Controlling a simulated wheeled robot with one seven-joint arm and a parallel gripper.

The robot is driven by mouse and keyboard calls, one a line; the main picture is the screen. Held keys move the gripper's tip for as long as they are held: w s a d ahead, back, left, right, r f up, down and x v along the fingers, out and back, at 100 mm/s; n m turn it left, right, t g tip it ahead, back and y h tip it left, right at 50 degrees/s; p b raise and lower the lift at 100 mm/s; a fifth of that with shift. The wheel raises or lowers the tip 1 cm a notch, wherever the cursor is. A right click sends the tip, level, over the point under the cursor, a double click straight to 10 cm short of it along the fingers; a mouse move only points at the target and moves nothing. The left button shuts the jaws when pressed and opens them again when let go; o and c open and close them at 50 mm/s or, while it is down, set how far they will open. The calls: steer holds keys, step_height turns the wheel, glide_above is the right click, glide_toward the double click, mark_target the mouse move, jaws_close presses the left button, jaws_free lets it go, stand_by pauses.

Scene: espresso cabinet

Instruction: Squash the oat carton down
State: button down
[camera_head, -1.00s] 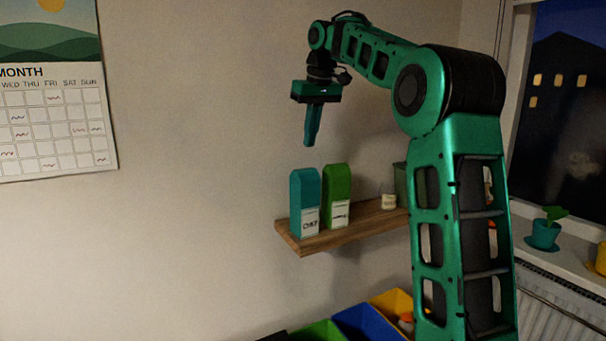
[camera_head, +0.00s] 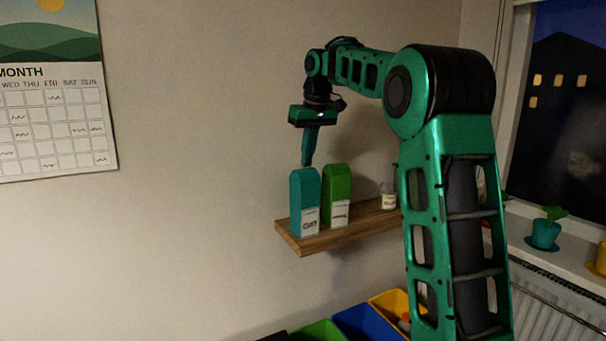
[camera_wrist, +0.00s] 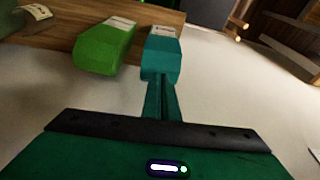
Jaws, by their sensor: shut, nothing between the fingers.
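The oat carton (camera_head: 304,196) is teal with a white label reading "OAT". It stands upright at the left end of the wooden shelf, and its top also shows in the wrist view (camera_wrist: 162,48). My gripper (camera_head: 307,163) is shut and empty, pointing down with its fingertips at the top of the oat carton. In the wrist view the shut fingers (camera_wrist: 161,88) meet the carton's near top edge. I cannot tell whether they press on it. The carton looks a little lower than before.
A green carton (camera_head: 337,192) stands close to the right of the oat carton on the shelf (camera_head: 310,244). A small labelled jar (camera_head: 388,198) is further right. Blue (camera_head: 362,325) and yellow (camera_head: 392,301) bins sit below.

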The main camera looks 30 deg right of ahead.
mark_target(311, 192)
steer(key=shift+w+f, duration=0.1)
steer(key=shift+f, duration=0.2)
steer(key=shift+s+f+x, duration=0.1)
steer(key=shift+s+x, duration=0.25)
steer(key=shift+x, duration=1.05)
steer(key=shift+s+f+x, duration=0.1)
steer(key=shift+s+x, duration=0.25)
steer(key=shift+x, duration=1.1)
steer(key=shift+s+f+x, duration=0.1)
steer(key=shift+s+x, duration=0.25)
steer(key=shift+x, duration=1.05)
steer(key=shift+r, duration=0.15)
steer(key=shift+s+d+r, duration=0.1)
steer(key=shift+s+r, duration=0.2)
steer(key=shift+s, duration=0.5)
steer(key=shift+s+d+r, duration=0.1)
steer(key=shift+s+r, duration=0.15)
steer(key=shift+s, duration=0.55)
steer(key=v, duration=1)
steer(key=shift+r, duration=0.25)
